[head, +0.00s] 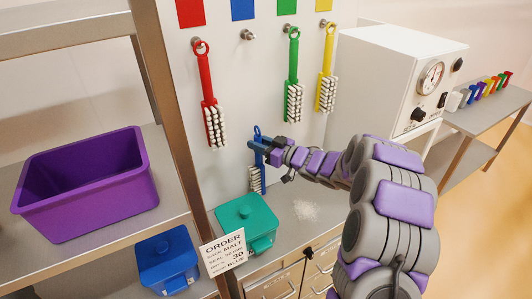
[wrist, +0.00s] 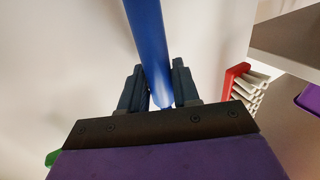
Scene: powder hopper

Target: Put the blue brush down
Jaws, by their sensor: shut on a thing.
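The blue brush (head: 257,178) hangs upright in my gripper (head: 265,147), its loop end up and its white bristles down. It is in front of the wall panel, just above the counter beside the green-lidded box. In the wrist view the blue handle (wrist: 150,45) passes between the two dark fingers of my gripper (wrist: 160,88), which are shut on it. Whether the bristle end touches the counter cannot be told. The empty peg (head: 247,35) under the blue square (head: 242,9) holds no brush.
Red (head: 208,100), green (head: 293,80) and yellow (head: 328,70) brushes hang on pegs. A teal lidded box (head: 247,222) and a powder patch (head: 306,210) are on the counter. A white machine (head: 385,80) stands right. A purple tub (head: 90,190) and blue box (head: 167,258) are left.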

